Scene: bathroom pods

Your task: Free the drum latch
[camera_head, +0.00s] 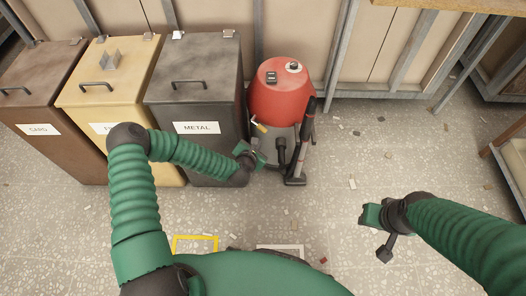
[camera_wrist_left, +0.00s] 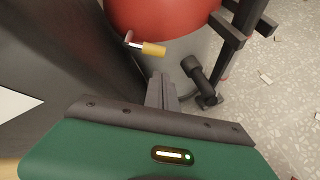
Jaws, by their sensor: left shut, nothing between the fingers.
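The vacuum has a red domed top (camera_head: 282,92) and a grey drum (camera_head: 287,134). It stands on the floor right of the metal bin. The latch (camera_head: 260,126) with its orange-yellow tip sits on the drum's left side, just below the red top. The latch also shows in the left wrist view (camera_wrist_left: 153,49), sticking out sideways from a small metal pivot. My left gripper (camera_head: 261,157) is shut and empty, a little below the latch. In the left wrist view its fingertips (camera_wrist_left: 160,78) point toward the drum, apart from the latch. My right gripper (camera_head: 370,220) hangs over open floor; its jaws are unclear.
A dark bin labelled METAL (camera_head: 196,100) stands close on the left, with yellow (camera_head: 110,75) and brown (camera_head: 40,75) bins beyond. A black hose fitting (camera_head: 281,152) and a nozzle wand (camera_head: 303,148) are at the vacuum's front. Floor to the right is mostly clear, with scattered scraps.

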